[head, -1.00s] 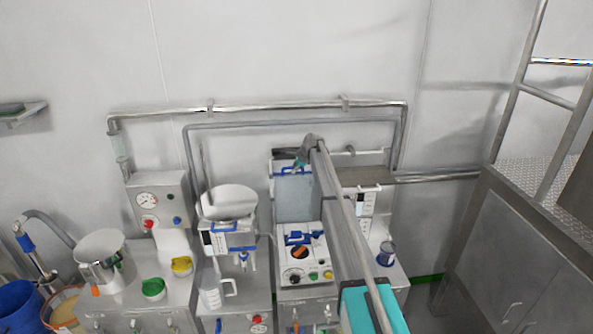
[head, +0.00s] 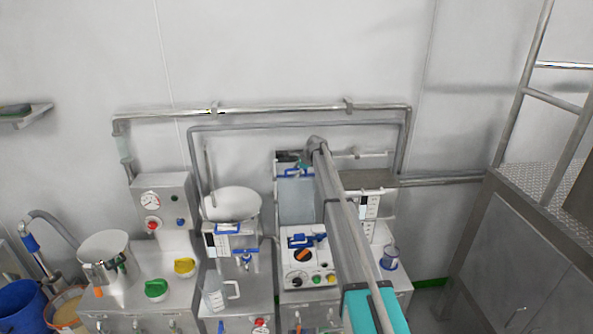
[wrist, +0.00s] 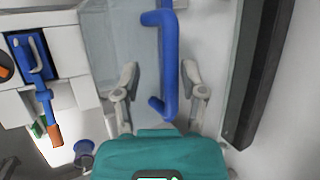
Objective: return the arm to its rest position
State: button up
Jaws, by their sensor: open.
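My gripper (wrist: 159,75) shows in the wrist view with its two grey fingers apart. A blue bar handle (wrist: 169,65) on a pale, clear-looking panel (wrist: 110,40) appears between the fingers. No finger visibly touches the handle, and I cannot tell how deep it lies between them. In the head view, my arm (head: 347,225) stretches from the lower right up to the machine in the middle. My gripper is mostly hidden there behind the arm's far end. The panel (head: 296,200) and its blue handle (head: 290,173) show just left of the arm.
A control box (head: 307,262) with an orange knob stands below the panel. Pipes (head: 260,107) run along the wall. A metal platform (head: 510,250) stands at the right.

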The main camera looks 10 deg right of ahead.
aim_at(286, 170)
jog(key=shift+n+t, duration=0.3)
jog(key=shift+n, duration=0.1)
jog(key=a, duration=0.4)
jog(key=shift+w+a+r, duration=0.15)
jog(key=shift+a+r, duration=0.1)
jog(key=shift+r, duration=0.05)
jog(key=shift+n+y, duration=0.3)
jog(key=shift+n, duration=0.5)
jog(key=s+a, duration=0.1)
jog(key=s+a+f+b, duration=0.1)
jog(key=s, duration=0.1)
jog(key=shift+s+f, duration=0.15)
jog(key=shift+s, duration=0.15)
jog(key=s+d+f+n+g+h+b, duration=0.1)
jog(key=s+d+f+n+g+b, duration=0.1)
jog(key=s, duration=1.7)
jog(key=s+d+f+n+g+h+b, duration=0.1)
jog(key=s+d+f+n+b, duration=0.4)
jog(key=s, duration=1.5)
jog(key=s+d+f+n+g+h+b, duration=0.2)
jog(key=s+f+n+b, duration=0.5)
jog(key=s+f, duration=0.5)
jog(key=s+d+h+b, duration=0.1)
jog(key=s+d+b, duration=0.1)
jog(key=s, duration=0.5)
jog(key=shift+s+d+f+g, duration=0.2)
jog(key=shift+f+g, duration=0.1)
jog(key=shift+f, duration=0.1)
